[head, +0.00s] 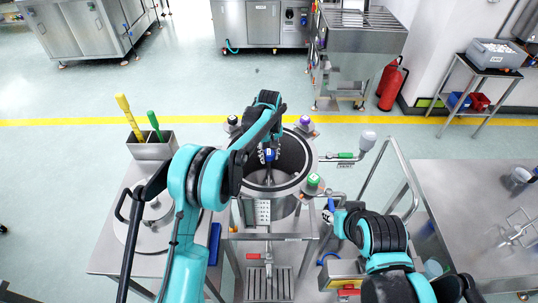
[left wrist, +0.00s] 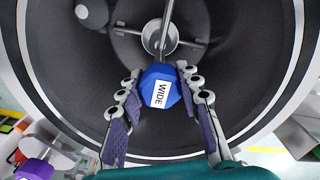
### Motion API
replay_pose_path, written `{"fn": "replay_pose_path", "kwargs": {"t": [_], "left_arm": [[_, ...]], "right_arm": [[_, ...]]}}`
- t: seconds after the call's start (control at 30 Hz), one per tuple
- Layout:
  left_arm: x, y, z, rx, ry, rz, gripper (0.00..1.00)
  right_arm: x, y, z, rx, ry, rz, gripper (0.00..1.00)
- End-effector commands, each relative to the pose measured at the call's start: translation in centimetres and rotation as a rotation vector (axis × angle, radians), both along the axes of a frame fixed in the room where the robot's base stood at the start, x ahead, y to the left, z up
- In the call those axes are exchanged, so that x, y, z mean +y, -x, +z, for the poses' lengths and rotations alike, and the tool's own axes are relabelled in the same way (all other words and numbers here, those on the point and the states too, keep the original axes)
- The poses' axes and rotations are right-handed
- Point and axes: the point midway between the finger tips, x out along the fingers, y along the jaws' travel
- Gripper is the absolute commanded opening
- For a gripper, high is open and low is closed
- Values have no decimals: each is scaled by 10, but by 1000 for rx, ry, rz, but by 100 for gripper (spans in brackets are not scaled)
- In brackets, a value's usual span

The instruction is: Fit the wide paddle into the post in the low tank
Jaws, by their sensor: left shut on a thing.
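The wide paddle has a blue faceted head (left wrist: 160,86) labelled WIDE and a thin metal shaft; the head also shows in the head view (head: 268,155). My left gripper (head: 268,150) is shut on the blue head, one finger on each side, inside the mouth of the low tank (head: 310,158). In the left wrist view a round metal post (left wrist: 152,40) stands near the middle of the tank floor. The shaft overlaps it in the picture; I cannot tell whether it is seated. My right gripper (head: 330,212) is right of the tank, its fingers unclear.
Purple (head: 305,120) and green (head: 313,180) capped knobs sit on the tank's rim. A bin (head: 152,148) with yellow and green handles stands left. A steel table (head: 450,200) holding metal parts is at right. A tubular rail (head: 395,160) rises between tank and table.

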Motion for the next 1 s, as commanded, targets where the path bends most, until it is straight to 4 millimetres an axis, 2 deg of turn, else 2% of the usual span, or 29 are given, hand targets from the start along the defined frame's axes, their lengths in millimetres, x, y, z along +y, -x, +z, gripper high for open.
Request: {"fn": "replay_pose_path", "kwargs": {"t": [0.1, 0.13, 0.2, 0.57, 1.0], "left_arm": [[0, 0, -2, 0, 0, 0, 0], [0, 0, -1, 0, 0, 0, 42], [0, 0, -1, 0, 0, 0, 58], [0, 0, 0, 0, 0, 0, 58], [0, 0, 26, 0, 0, 0, 58]], "right_arm": [[0, 0, -2, 0, 0, 0, 38], [0, 0, -1, 0, 0, 0, 38], [0, 0, -1, 0, 0, 0, 38], [0, 0, 0, 0, 0, 0, 38], [0, 0, 14, 0, 0, 0, 38]]}}
